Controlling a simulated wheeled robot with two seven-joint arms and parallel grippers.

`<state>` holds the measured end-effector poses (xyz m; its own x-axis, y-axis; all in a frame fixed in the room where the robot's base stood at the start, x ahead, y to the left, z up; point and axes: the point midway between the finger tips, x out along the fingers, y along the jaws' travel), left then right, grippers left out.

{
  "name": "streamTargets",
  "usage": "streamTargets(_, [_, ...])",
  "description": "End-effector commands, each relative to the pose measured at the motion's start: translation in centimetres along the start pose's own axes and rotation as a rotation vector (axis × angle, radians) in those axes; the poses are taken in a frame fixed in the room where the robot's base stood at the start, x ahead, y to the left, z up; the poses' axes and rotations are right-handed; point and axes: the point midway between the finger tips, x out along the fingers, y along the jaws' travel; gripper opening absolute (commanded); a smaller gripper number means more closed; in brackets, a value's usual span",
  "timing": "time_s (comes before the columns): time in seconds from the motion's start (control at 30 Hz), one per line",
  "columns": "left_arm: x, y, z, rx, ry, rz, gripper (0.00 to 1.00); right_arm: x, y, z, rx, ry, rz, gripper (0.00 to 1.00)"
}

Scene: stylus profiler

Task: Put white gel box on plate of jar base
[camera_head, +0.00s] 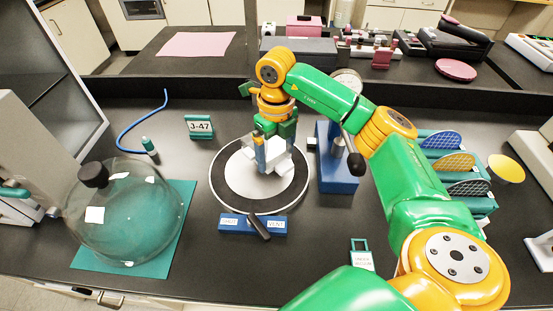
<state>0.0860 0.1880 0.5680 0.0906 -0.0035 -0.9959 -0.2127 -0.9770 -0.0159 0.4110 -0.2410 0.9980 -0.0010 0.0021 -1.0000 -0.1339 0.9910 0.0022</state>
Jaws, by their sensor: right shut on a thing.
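The jar base has a round light plate (240,190) with a dark ring around it, on the black bench. My right gripper (272,152) points down over this plate. It is shut on the white gel box (282,163), which is partly hidden behind the fingers. The box is over the plate's upper right part; I cannot tell whether it touches the plate. My left gripper is not in view.
A glass bell jar (125,218) with a black knob stands on a teal mat (178,228) at the left. A blue valve block (270,225) sits before the plate. A blue stand (337,175) is close on the right. A J-47 sign (200,127) stands behind left.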

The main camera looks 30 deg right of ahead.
Motion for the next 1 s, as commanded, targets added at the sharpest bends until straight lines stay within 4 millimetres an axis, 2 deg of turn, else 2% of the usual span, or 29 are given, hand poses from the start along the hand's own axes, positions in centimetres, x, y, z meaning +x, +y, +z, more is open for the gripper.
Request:
streamTargets(0.1, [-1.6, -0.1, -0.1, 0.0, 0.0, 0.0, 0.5, 1.7, -0.4, 0.1, 0.0, 0.007, -0.002, 0.0])
streamTargets(0.2, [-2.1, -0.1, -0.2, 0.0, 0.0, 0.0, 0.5, 3.2, -0.4, 0.1, -0.001, 0.003, -0.002, 0.0])
streamTargets(0.57, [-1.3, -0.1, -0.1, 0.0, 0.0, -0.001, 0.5, 4.1, -0.4, 0.2, -0.001, 0.0, -0.002, 0.0])
streamTargets(0.6, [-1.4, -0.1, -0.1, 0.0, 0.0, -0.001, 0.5, 4.0, -0.4, 0.2, -0.001, 0.0, -0.001, 1.0])
streamTargets(0.83, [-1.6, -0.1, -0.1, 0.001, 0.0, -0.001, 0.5, 3.8, -0.4, 0.2, -0.001, 0.001, -0.001, 1.0])
streamTargets(0.9, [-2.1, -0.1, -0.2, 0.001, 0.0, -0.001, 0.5, 3.2, -0.4, 0.2, -0.001, 0.0, -0.001, 1.0])
streamTargets(1.0, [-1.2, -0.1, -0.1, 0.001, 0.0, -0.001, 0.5, 2.3, -0.3, 0.3, 0.0, -0.004, 0.0, 1.0])
